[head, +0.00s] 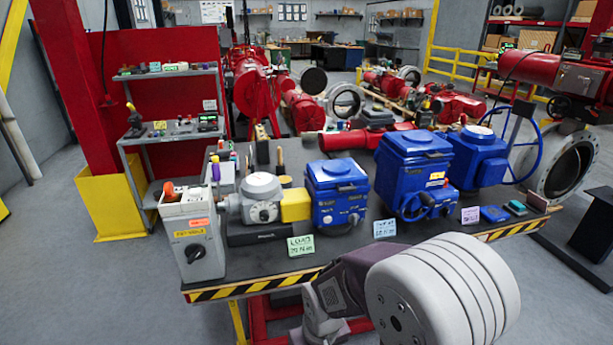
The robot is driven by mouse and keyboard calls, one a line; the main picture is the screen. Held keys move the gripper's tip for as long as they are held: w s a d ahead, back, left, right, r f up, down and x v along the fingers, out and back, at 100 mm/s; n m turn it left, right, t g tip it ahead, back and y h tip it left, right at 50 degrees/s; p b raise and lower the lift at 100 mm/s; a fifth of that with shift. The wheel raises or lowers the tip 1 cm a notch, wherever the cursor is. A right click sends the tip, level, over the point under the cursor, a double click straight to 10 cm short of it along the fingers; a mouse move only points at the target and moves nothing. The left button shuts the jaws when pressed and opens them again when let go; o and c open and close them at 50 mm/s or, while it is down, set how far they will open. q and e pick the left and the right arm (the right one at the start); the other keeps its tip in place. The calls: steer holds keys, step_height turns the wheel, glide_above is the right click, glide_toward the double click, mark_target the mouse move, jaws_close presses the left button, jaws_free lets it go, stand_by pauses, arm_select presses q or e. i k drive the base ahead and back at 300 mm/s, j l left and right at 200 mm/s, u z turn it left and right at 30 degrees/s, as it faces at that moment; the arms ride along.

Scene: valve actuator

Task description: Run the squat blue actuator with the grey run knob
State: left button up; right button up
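Three blue actuators stand on the dark bench top. The left one (338,192) is boxy and has small grey knobs (353,218) low on its front. I cannot tell for sure which is the squat one with the grey run knob. Neither gripper shows; only thick grey and dark links of my arm fill the bottom right.
A grey control box (192,238) with a black rotary switch stands at the bench's left end, beside a grey-and-yellow actuator (262,200). Green, blue and purple labels line the front of the bench (215,270). A shelf (172,120) stands behind left. Floor is clear at left.

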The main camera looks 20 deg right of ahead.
mark_target(352, 217)
steer(key=z, duration=1.05)
